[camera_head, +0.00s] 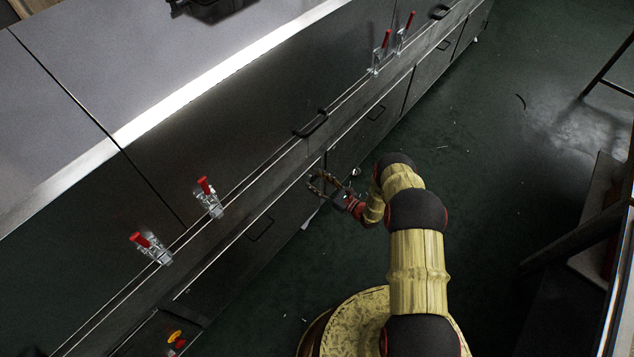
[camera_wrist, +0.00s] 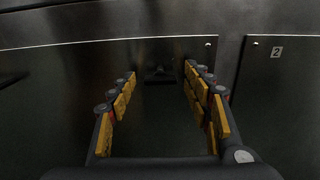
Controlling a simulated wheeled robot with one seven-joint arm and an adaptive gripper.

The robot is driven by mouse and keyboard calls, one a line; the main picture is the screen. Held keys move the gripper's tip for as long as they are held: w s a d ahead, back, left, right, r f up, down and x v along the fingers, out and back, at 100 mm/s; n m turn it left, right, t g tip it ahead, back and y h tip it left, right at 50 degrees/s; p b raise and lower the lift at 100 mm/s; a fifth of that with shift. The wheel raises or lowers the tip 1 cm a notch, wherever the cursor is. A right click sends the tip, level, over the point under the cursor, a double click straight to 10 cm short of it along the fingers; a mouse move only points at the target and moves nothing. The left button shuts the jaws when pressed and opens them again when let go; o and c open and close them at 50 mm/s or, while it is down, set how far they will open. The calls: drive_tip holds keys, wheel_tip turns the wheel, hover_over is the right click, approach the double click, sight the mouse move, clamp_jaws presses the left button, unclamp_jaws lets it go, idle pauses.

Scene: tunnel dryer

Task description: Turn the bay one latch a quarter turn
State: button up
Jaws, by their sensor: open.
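My gripper (camera_head: 325,184) is open and empty, close to the lower front of the dryer in the head view. In the wrist view my gripper (camera_wrist: 160,78) has its yellow-padded fingers spread to left and right. A small dark fitting (camera_wrist: 160,70), perhaps the latch, shows on a dark panel (camera_wrist: 60,70) between and beyond the fingertips. Its shape and angle are too dark to tell, and I see no touch. No number shows on that panel. The panel to its right (camera_wrist: 285,95) bears a "2" label (camera_wrist: 277,52).
Red-handled toggle clamps (camera_head: 206,196) and a black bar handle (camera_head: 311,123) line the dryer's upper front edge. Lower panels carry dark outlined fittings (camera_head: 261,228). Coloured buttons (camera_head: 175,338) sit at the lower left. Dark floor (camera_head: 480,150) is open to the right, with a rack (camera_head: 590,210) beyond.

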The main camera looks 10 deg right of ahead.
drive_tip(key=shift+c, duration=1.3)
drive_tip(key=c, duration=0.9)
